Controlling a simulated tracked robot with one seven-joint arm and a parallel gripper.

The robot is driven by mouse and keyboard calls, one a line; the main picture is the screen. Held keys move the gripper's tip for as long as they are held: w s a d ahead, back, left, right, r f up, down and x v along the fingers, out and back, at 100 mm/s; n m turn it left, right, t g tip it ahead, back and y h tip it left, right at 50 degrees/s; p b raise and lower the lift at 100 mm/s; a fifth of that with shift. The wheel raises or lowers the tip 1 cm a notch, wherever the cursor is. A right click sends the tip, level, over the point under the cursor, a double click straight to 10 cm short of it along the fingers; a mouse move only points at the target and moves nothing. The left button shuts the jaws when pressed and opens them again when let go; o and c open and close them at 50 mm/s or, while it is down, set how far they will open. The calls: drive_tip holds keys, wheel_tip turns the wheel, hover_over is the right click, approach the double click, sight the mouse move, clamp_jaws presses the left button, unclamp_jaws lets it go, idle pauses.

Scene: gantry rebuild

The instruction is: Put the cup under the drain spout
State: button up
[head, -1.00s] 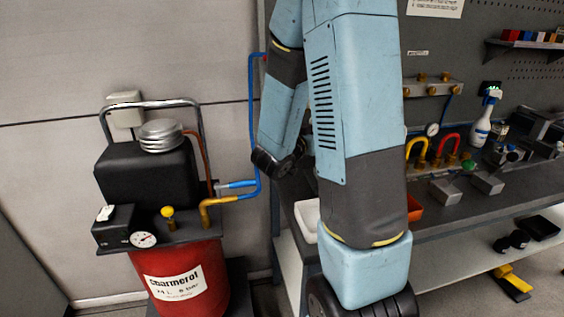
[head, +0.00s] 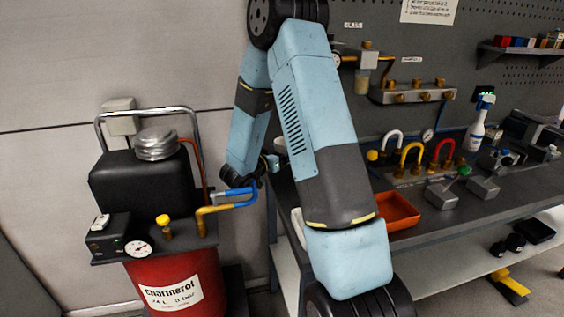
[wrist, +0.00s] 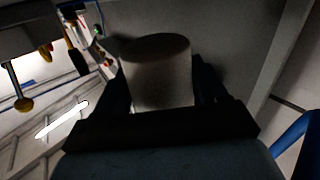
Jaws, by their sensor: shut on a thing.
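A pale grey cup (wrist: 158,72) stands between the dark fingers of my gripper (wrist: 160,88) in the wrist view, and the gripper is shut on it. In the head view a small pale part of the cup (head: 281,145) shows beside my gripper (head: 270,162), above the bench's left end; my arm hides much of both. A regulator with a clear bowl (head: 362,80) hangs on the pegboard to the right of and above the cup. I cannot make out a drain spout for certain.
An orange tray (head: 398,211) lies on the bench, with coloured hoses (head: 411,155) and metal blocks behind and to its right.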

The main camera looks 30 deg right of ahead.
drive_tip(key=shift+w+a+f, duration=0.2)
drive_tip(key=shift+w+f, duration=0.35)
drive_tip(key=shift+f, duration=1.65)
drive_tip(key=shift+f, duration=0.15)
drive_tip(key=o, duration=1)
drive_tip(key=shift+o, duration=0.2)
drive_tip(key=v, duration=0.7)
drive_tip(key=shift+a, duration=0.25)
